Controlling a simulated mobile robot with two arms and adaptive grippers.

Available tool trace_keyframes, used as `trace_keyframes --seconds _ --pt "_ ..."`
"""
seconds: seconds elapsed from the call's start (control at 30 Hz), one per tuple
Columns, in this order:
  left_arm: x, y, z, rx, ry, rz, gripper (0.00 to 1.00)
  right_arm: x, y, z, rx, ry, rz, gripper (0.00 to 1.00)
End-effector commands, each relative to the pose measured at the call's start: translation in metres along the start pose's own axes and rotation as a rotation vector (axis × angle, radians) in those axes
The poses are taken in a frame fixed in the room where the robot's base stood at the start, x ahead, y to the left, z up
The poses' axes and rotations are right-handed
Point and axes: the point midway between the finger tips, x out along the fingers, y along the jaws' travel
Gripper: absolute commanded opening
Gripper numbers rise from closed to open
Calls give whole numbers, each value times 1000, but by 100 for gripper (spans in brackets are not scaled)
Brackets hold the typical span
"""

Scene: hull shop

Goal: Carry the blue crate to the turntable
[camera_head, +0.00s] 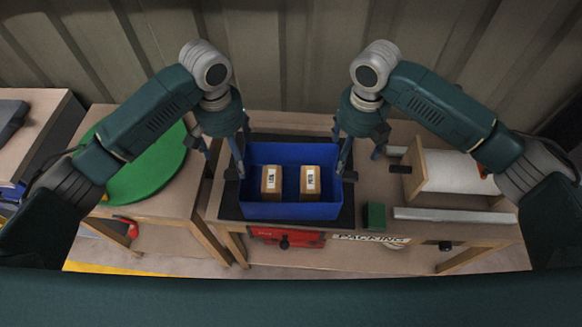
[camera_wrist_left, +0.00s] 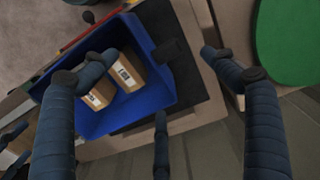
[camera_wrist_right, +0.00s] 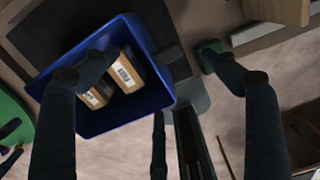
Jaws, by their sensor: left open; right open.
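The blue crate (camera_head: 291,211) stands on a dark mat (camera_head: 229,208) on the middle table, with two brown boxes, one (camera_head: 271,181) beside the other (camera_head: 310,181), inside it. My left gripper (camera_head: 222,172) is open at the crate's left side, and my right gripper (camera_head: 361,172) is open at its right side. The crate also shows in the left wrist view (camera_wrist_left: 151,101) and the right wrist view (camera_wrist_right: 153,98), with fingers on either side of its near wall. I cannot tell whether any finger touches it. The green round turntable (camera_head: 150,178) is on the table to the left.
A red case (camera_head: 287,237) sits below the tabletop. A gap separates the middle and left tables. The turntable's top looks clear.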

Motion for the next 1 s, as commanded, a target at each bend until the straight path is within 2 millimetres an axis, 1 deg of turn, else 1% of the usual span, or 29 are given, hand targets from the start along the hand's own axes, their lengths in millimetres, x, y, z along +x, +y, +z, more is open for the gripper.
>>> trace_keyframes --seconds 0.33,0.47,0.57,0.8,1.0 --pt "0 0 0 0 -1 -1 85 0 0 0 -1 1 -1 85" --pt "7 0 0 -1 -3 -1 85 7 0 0 0 3 -1 85" --pt "20 0 1 0 -5 -1 85 20 0 -1 1 5 0 85" --pt "64 0 2 -1 -5 -1 85 64 0 -1 0 5 -1 85" --pt "93 0 1 0 -3 -1 85 93 0 -1 0 3 -1 85"
